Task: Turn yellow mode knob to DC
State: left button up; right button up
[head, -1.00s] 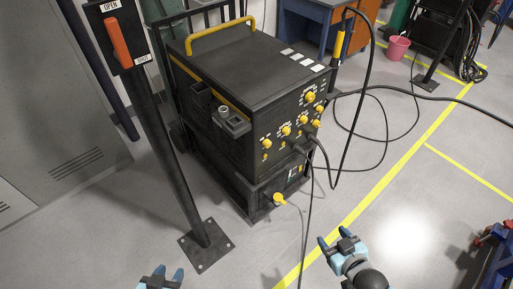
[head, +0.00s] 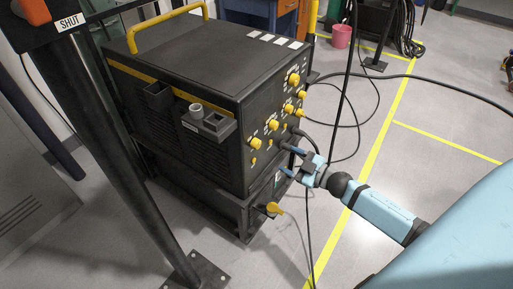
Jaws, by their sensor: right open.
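The black welding machine (head: 215,75) has several yellow knobs on its right-facing front panel. The top knob (head: 294,79) is the highest, with another knob (head: 273,125) lower left. The labels are too small to read, so I cannot tell which is the mode knob or where it points. My right gripper (head: 289,162) is open, with its fingers toward the lower part of the panel, beside the black cable plugs and below the knobs. It appears empty. Whether it touches a cable, I cannot tell. My left gripper is out of view.
A black post (head: 118,150) with an orange-handled switch (head: 35,10) marked SHUT stands at left. Black cables (head: 349,80) hang from the panel near my right gripper. A yellow plug-like part (head: 270,209) sits low on the cart.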

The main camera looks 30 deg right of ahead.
aim_at(259, 145)
jog(key=b+x, duration=0.1)
jog(key=x, duration=1)
jog(key=shift+f, duration=0.1)
jog(key=c, duration=0.9)
